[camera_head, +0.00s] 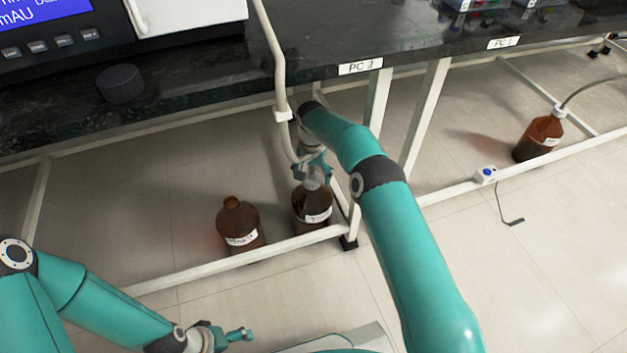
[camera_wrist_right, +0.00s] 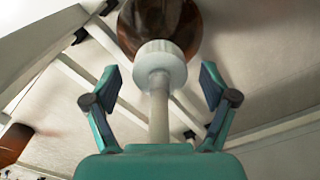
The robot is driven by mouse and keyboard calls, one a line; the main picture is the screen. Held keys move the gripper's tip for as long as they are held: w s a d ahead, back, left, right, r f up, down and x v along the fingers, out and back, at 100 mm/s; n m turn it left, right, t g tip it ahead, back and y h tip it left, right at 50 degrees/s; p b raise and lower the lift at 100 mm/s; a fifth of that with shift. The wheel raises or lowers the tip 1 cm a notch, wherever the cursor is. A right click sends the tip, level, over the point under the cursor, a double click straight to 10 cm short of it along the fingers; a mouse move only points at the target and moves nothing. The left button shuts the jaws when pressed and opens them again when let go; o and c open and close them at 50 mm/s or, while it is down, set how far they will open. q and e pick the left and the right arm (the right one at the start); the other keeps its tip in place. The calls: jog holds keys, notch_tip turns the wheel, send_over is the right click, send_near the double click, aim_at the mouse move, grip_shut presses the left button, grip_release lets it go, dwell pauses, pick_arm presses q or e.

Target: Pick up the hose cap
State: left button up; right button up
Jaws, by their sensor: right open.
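The hose cap (camera_wrist_right: 160,62) is white and ribbed, with a pale hose (camera_wrist_right: 158,108) running from it toward my right wrist. It sits at the mouth of a brown bottle (camera_wrist_right: 160,22). In the head view the cap (camera_head: 313,184) is small and partly hidden by my right gripper (camera_head: 312,168), above the labelled brown bottle (camera_head: 312,208). In the wrist view the fingers of my right gripper (camera_wrist_right: 160,80) are open, one on each side of the hose just short of the cap, with gaps. My left gripper (camera_head: 238,335) is at the bottom edge, away from the bottles.
An uncapped brown bottle (camera_head: 238,225) stands left of the hose-cap bottle. Both are behind a white floor-level rail (camera_head: 205,266). A dark bench top (camera_head: 190,95) and white legs (camera_head: 427,115) frame the space. Another brown bottle (camera_head: 538,138) with a hose stands far right.

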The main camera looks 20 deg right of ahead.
jog(key=c, duration=1.1)
jog(key=shift+r, duration=0.1)
notch_tip(320, 180, up, 10)
jog(key=p, duration=0.4)
